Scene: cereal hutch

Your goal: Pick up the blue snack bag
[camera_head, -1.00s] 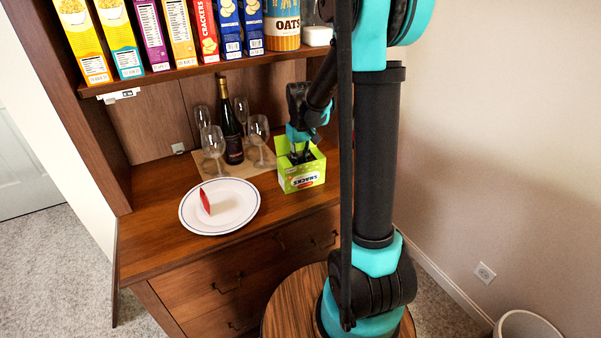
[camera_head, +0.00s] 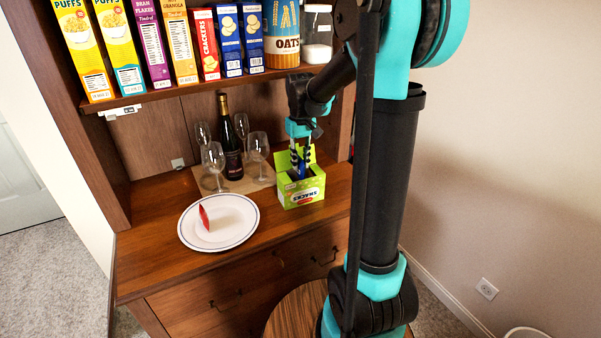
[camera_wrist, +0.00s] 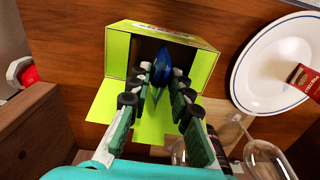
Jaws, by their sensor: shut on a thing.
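The blue snack bag (camera_wrist: 162,66) is between my fingertips in the wrist view, at the mouth of the open green snack box. In the head view the bag (camera_head: 301,170) shows as a small blue strip between the fingers. My gripper (camera_head: 300,158) points down over the box and is shut on the bag; it also shows in the wrist view (camera_wrist: 158,95). The green box (camera_head: 302,193) stands on the wooden counter with its flap up; its flap and walls also show in the wrist view (camera_wrist: 117,52). The bag's lower end is hidden in the box.
A white plate (camera_head: 238,232) with a red packet (camera_head: 204,217) lies left of the box. Wine glasses (camera_head: 258,147) and a dark bottle (camera_head: 231,150) stand behind. A shelf (camera_head: 180,92) with cereal boxes hangs above the counter.

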